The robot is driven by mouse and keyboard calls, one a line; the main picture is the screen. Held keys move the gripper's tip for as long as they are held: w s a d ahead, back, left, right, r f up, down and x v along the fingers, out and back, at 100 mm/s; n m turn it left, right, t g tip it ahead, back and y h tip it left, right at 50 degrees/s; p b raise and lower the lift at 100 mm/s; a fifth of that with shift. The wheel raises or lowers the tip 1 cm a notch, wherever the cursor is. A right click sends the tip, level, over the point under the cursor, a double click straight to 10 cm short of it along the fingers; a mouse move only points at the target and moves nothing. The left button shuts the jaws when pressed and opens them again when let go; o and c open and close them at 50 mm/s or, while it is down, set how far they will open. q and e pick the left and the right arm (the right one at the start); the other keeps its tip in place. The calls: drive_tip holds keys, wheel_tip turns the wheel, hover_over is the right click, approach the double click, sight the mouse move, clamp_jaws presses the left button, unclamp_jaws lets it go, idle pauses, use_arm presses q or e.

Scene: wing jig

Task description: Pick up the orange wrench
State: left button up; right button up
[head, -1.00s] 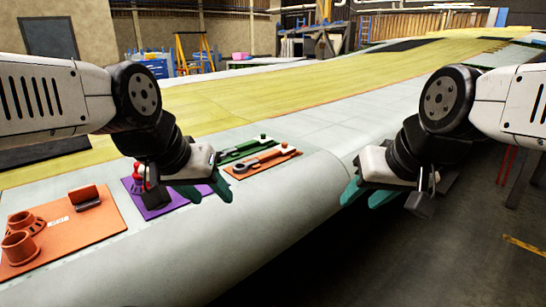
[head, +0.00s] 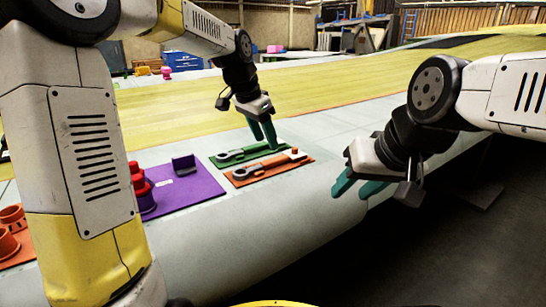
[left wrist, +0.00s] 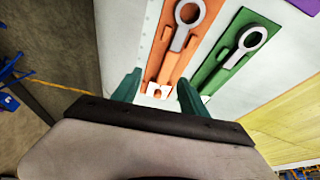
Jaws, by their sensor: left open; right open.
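The wrench (head: 243,173) on the orange board lies flat, with a grey ring end toward the left and an orange and white block at its right end. It also shows in the left wrist view (left wrist: 187,14). The orange board (head: 236,182) lies on the pale wing surface. My left gripper (head: 269,142) is open, pointing down above the boards near the block end. In the left wrist view its fingers stand either side of that end, with no contact visible. My right gripper (head: 356,189) is open and empty, to the right of the boards.
A green board (head: 222,162) with a similar wrench lies just behind the orange one. A purple board (head: 205,190) with red parts lies to the left. The wing's rounded front edge drops to the dark floor at right. My left arm hides the far left.

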sight(276, 159)
use_arm(q)
drive_tip(key=w, duration=0.1)
drive_tip(key=w+f, duration=0.1)
drive_tip(key=shift+w+d+m, duration=0.3)
drive_tip(key=shift+d, duration=0.05)
drive_tip(key=shift+x, duration=3.85)
drive_tip(key=shift+a+f, duration=0.1)
clamp_jaws()
drive_tip(key=shift+w+h, duration=0.1)
drive_tip(key=shift+h, duration=0.2)
